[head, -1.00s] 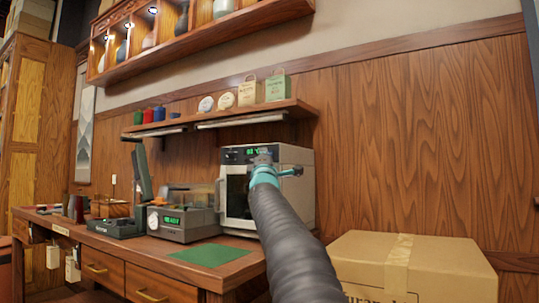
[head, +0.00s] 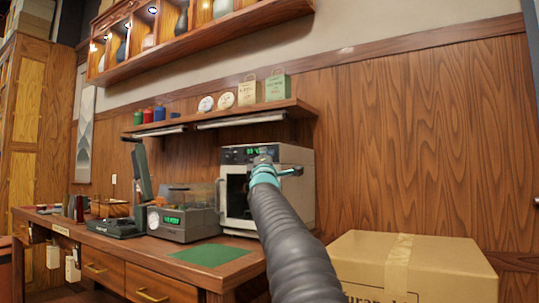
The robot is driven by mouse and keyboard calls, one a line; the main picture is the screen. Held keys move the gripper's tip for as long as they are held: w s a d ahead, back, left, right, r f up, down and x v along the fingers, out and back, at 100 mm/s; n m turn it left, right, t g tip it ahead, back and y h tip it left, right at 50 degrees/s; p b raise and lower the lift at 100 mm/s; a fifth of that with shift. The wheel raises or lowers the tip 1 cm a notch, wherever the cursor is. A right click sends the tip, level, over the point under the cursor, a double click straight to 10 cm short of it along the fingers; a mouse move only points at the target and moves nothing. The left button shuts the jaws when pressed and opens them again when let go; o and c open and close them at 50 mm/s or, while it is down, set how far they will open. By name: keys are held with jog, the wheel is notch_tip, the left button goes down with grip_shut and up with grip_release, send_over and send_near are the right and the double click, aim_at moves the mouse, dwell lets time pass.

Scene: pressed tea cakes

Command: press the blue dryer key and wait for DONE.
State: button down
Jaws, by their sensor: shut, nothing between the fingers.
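The dryer (head: 236,196) is a white box with a dark door and a green lit display on its top front panel. It stands at the right end of the wooden bench. The display text is too small to read surely. My gripper (head: 264,160) is in front of the dryer's upper right front, at the height of the control panel. It is shut and empty. The blue key is hidden or too small to make out, and I cannot tell whether the fingertips touch the panel.
A grey machine with a green display (head: 180,222) and a dark lever press (head: 120,226) stand left of the dryer. A green mat (head: 210,255) lies on the bench (head: 130,242). A cardboard box (head: 440,265) is at the right. A shelf (head: 220,116) hangs above.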

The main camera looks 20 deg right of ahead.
jog(key=shift+d, duration=0.1)
jog(key=shift+w+d+p, duration=0.25)
jog(key=shift+d+p, duration=0.05)
jog(key=shift+w+d+p, duration=0.25)
jog(key=shift+d+p, duration=0.05)
jog(key=shift+d, duration=0.05)
dwell(0.8)
jog(key=shift+s+a, duration=0.1)
jog(key=shift+a, duration=0.05)
jog(key=shift+s+a, duration=0.4)
jog(key=shift+a, duration=0.2)
dwell(0.4)
jog(key=s+a, duration=0.1)
jog(key=a, duration=0.1)
jog(key=s+a, duration=0.1)
jog(key=a, duration=0.1)
jog(key=shift+s, duration=0.4)
jog(key=shift+a, duration=0.1)
dwell(0.6)
